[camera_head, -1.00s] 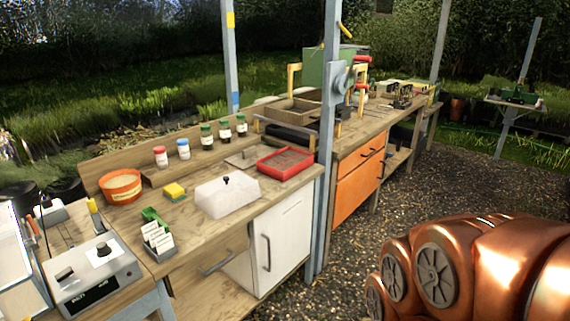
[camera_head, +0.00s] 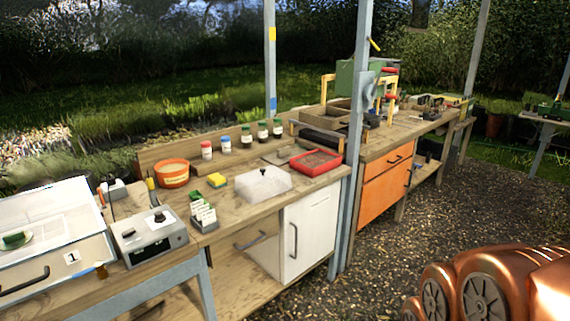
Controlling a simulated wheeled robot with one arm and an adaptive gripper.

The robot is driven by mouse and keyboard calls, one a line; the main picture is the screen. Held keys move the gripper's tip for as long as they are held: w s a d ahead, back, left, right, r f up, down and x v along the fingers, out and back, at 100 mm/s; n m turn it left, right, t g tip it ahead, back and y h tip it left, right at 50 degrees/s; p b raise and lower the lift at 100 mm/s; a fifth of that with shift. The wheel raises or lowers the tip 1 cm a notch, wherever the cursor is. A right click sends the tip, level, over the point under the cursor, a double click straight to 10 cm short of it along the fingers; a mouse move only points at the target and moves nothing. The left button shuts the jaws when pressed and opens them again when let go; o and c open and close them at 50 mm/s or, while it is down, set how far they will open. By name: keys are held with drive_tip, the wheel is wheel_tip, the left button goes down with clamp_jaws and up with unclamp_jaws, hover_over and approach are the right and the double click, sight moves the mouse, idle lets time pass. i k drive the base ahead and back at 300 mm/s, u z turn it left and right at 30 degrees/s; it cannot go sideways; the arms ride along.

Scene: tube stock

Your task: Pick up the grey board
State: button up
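A flat, greyish-brown piece (camera_head: 277,157) lies on the wooden bench behind the translucent white cover and left of the red tray. It may be the grey board, but it is too small to be sure. The translucent white cover (camera_head: 263,184) has a black knob and hides part of the bench behind it. The red tray (camera_head: 316,162) stands at the bench's right end, with dark contents. My gripper is not in view; only a copper-coloured part of my own body shows at the lower right.
A grey device (camera_head: 149,236) and a glass-lidded case (camera_head: 52,240) are at the left. A blue-grey post (camera_head: 352,150) rises at the bench's right end. Gravel ground (camera_head: 440,220) is open at right.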

sight(283, 156)
drive_tip(key=z, duration=0.6)
drive_tip(key=i, duration=2.7)
drive_tip(key=u, duration=1.15)
drive_tip(key=i, duration=0.85)
drive_tip(key=u, duration=1.15)
drive_tip(key=i, duration=0.25)
drive_tip(key=u, duration=0.15)
